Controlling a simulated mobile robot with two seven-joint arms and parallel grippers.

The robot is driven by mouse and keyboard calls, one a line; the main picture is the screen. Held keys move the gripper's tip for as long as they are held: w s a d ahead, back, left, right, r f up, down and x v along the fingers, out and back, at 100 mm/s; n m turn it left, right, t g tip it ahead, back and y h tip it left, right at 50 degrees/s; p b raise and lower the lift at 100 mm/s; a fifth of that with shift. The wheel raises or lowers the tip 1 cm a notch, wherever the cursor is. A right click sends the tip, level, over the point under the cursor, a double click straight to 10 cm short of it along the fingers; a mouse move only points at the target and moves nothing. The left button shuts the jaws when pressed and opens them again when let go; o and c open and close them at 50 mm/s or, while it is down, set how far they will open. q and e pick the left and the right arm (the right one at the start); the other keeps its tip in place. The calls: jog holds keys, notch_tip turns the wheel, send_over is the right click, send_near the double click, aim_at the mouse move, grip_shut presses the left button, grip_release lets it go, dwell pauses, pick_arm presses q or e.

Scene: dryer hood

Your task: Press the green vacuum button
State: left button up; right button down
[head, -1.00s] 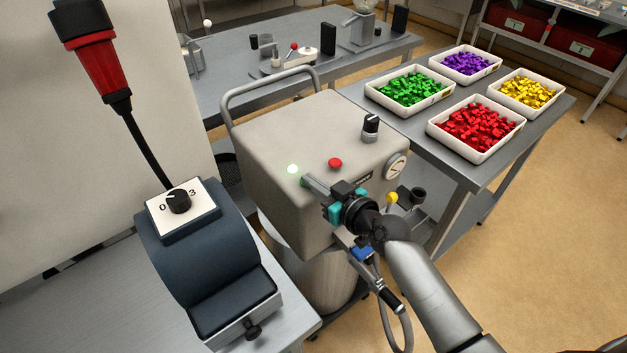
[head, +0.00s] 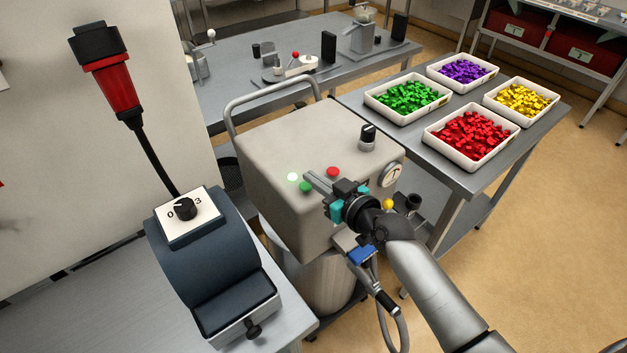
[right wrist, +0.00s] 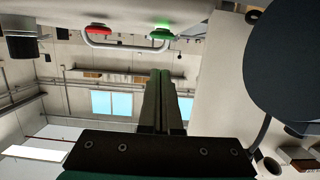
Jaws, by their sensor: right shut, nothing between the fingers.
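The green button (head: 306,187) is on the top of the grey vacuum unit (head: 268,150), near its front left edge. A lit pale-green lamp (head: 292,177) is just beyond it and a red button (head: 333,171) is to its right. My right gripper (head: 309,176) is shut and empty, its tips beside the green button in the picture; I cannot tell the exact gap. In the right wrist view the shut fingers (right wrist: 161,75) point towards the green button (right wrist: 160,35), apart from it, with the red button (right wrist: 96,29) to the left. My left gripper is not in view.
A dark blue machine with a dial (head: 185,208) stands at left. Trays of coloured pieces (head: 467,154) fill the table at right.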

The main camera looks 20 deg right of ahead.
jog(key=v, duration=0.8)
jog(key=shift+s+d, duration=0.2)
jog(key=shift+s, duration=0.15)
dwell(0.4)
jog(key=s+d+f+m+g+h+b, duration=0.15)
jog(key=s+f, duration=0.25)
jog(key=f, duration=0.8)
jog(key=s+d+f+g+h+b, duration=0.1)
jog(key=s+f+g+b, duration=0.2)
jog(key=f, duration=0.9)
jog(key=s+d+f+m+g+h+b, duration=0.1)
jog(key=s+f+g+h+b, duration=0.2)
jog(key=f, duration=0.8)
jog(key=s+a+f+g+b, duration=0.1)
jog(key=s+f+g+b, duration=0.2)
jog(key=s+f, duration=0.8)
jog(key=s+a+f+g+b, duration=0.1)
jog(key=s+f+g+b, duration=0.1)
jog(key=s+f, duration=0.9)
jog(key=s+n+g, duration=0.1)
jog(key=s, duration=0.4)
jog(key=shift+s+a+b, duration=0.25)
jog(key=shift+a+b, duration=0.1)
jog(key=shift+b, duration=0.05)
